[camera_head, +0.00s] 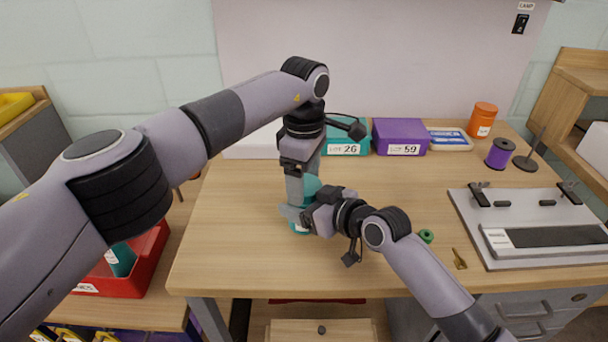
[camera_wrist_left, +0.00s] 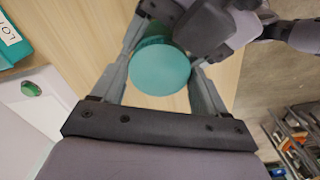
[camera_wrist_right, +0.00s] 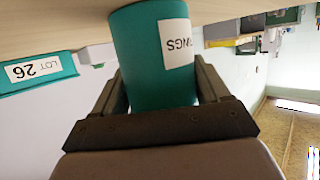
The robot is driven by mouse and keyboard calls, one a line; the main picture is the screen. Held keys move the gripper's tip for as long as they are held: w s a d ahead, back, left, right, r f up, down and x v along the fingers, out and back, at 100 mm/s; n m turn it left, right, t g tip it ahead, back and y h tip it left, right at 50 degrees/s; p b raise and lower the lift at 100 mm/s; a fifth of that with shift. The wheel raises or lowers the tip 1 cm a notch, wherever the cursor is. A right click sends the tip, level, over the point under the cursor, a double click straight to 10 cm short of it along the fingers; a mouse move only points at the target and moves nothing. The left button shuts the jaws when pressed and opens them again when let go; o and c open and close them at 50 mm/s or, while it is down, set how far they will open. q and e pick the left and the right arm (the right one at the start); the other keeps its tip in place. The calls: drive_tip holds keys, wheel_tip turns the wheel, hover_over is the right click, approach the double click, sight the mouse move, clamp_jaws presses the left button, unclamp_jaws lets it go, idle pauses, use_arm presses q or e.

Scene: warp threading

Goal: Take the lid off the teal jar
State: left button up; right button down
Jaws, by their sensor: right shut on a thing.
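The teal jar (camera_head: 300,229) stands upright on the table, mostly hidden behind my arms. Its round teal lid (camera_wrist_left: 160,68) is on top and also shows in the head view (camera_head: 313,185). My right gripper (camera_head: 296,214) is shut on the jar body from the side; the right wrist view shows the labelled jar (camera_wrist_right: 150,55) between its fingers. My left gripper (camera_head: 297,198) points down from above. In the left wrist view its open fingers (camera_wrist_left: 166,58) stand on either side of the lid, and firm contact is not clear.
A teal box (camera_head: 345,146), a purple box (camera_head: 400,136), an orange jar (camera_head: 482,119) and a purple spool (camera_head: 500,153) stand at the back. A green ring (camera_head: 426,236) and a brass piece (camera_head: 459,259) lie right of the jar, near a grey tray (camera_head: 480,232). The table's front left is clear.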

use_arm(q)
drive_tip(key=c, duration=0.6)
drive_tip(key=shift+n, duration=1.7)
drive_tip(key=o, duration=1.2)
drive_tip(key=shift+c, duration=0.2)
drive_tip(key=shift+r, duration=2.35)
drive_tip(key=shift+c, duration=0.4)
wheel_tip(320, 180, up, 3)
drive_tip(key=m, duration=0.3)
drive_tip(key=shift+m, duration=0.3)
drive_tip(key=shift+f, duration=3.85)
